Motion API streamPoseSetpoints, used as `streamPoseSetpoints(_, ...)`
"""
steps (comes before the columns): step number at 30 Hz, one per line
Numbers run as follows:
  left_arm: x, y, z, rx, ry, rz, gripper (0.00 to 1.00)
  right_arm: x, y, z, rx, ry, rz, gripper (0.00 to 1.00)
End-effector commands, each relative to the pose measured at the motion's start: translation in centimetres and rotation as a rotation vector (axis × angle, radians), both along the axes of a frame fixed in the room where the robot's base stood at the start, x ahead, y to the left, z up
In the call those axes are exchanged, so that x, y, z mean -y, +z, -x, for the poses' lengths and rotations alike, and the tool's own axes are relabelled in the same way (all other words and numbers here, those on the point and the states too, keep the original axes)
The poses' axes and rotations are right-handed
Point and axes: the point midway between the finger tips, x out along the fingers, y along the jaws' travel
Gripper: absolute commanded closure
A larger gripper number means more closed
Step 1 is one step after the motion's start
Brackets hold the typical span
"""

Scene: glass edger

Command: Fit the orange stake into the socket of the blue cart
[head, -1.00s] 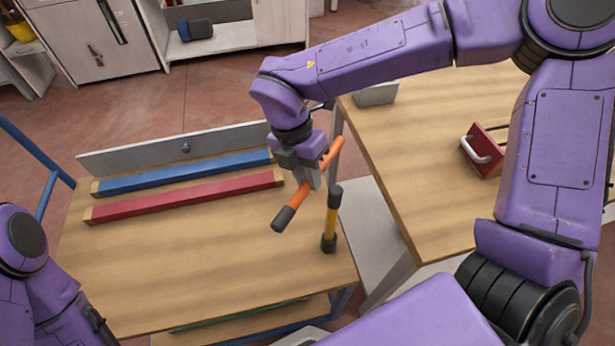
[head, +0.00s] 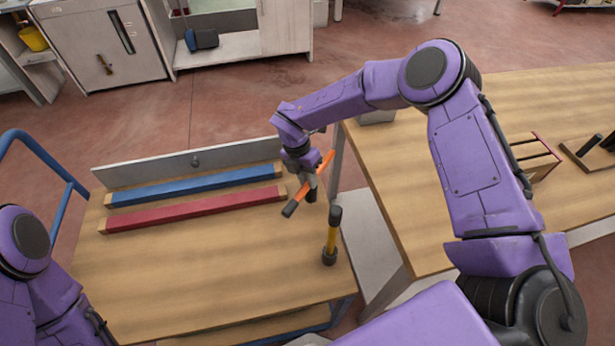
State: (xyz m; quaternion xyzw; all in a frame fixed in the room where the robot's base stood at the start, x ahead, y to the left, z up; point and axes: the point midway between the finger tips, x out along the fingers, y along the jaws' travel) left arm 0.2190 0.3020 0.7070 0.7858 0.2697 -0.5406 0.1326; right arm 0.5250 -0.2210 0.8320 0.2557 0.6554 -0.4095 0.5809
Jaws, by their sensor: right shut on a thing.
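The orange stake (head: 324,167) is held tilted in my right gripper (head: 309,185), above the far right part of the blue cart's wooden deck (head: 210,260). Its dark end (head: 289,209) points down toward the lower left, and its orange end points up to the right. My right gripper is shut around the stake's middle. A small dark piece (head: 311,196) shows just under the gripper; I cannot tell whether it is a socket or a fingertip. A yellow stake (head: 332,235) with a black top stands upright in a black socket (head: 329,257) at the deck's right edge. My left gripper is out of view.
A blue bar (head: 195,185) and a red bar (head: 190,210) lie on the deck before a grey upright board (head: 190,162). The cart's blue handle (head: 40,150) is at left. A wooden table (head: 400,190) stands close on the right. The deck's front is clear.

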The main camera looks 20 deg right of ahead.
Motion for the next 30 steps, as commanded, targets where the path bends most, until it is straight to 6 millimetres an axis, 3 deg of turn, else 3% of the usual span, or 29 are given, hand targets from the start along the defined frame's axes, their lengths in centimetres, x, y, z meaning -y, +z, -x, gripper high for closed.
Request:
streamPoseSetpoints(23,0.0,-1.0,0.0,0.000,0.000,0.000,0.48,0.0,-2.1,0.0,0.001,-0.001,0.000,1.00)
streamPoseSetpoints(24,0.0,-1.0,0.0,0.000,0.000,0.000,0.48,0.0,-2.1,0.1,0.000,-0.001,-0.001,0.75)
streamPoseSetpoints(26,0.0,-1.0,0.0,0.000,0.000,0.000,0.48,0.0,-2.1,0.1,0.000,-0.001,-0.001,0.56)
streamPoseSetpoints(30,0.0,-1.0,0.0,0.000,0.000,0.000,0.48,-0.1,-2.2,0.1,0.000,0.002,-0.002,0.54)
